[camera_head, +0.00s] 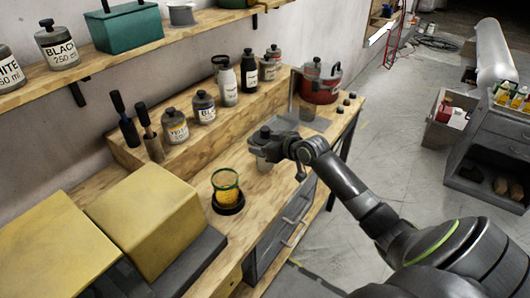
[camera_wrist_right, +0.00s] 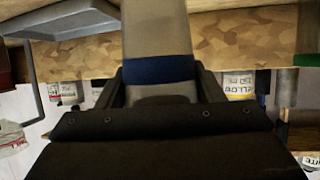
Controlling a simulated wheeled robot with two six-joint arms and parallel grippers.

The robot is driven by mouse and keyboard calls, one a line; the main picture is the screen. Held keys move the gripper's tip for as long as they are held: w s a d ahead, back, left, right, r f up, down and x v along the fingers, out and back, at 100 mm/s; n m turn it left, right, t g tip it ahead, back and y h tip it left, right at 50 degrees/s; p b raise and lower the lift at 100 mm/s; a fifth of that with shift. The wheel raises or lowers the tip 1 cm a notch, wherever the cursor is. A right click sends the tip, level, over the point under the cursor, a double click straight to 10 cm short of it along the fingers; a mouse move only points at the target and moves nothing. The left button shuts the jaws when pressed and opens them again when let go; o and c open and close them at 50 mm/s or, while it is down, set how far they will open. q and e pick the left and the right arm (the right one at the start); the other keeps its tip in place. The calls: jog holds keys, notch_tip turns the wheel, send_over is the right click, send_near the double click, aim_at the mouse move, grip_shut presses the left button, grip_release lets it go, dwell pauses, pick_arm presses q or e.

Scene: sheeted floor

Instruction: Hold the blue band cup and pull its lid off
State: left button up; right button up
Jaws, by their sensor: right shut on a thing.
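The blue band cup (camera_wrist_right: 155,30) is a pale grey, rounded body with a dark blue band, seen close up in the right wrist view. In the head view the cup (camera_head: 267,152) is small, with a dark knobbed lid (camera_head: 264,133) on top. My right gripper (camera_head: 283,151) is shut on the cup from the right. In the right wrist view its fingers (camera_wrist_right: 160,85) stand on either side of the cup near the band. I cannot tell whether the cup touches the bench. My left gripper is not in view.
An amber glass (camera_head: 226,186) stands on a black round base to the left. Several jars and bottles (camera_head: 203,108) line the raised step behind. A red pot (camera_head: 320,85) and a grey tray (camera_head: 308,122) are behind right. Yellow boxes (camera_head: 150,215) fill the near left.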

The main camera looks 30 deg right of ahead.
aim_at(265, 128)
notch_tip(265, 128, up, 8)
jog(key=shift+f+b, duration=0.15)
jog(key=shift+b, duration=0.4)
jog(key=o, duration=0.4)
jog(key=c, duration=0.8)
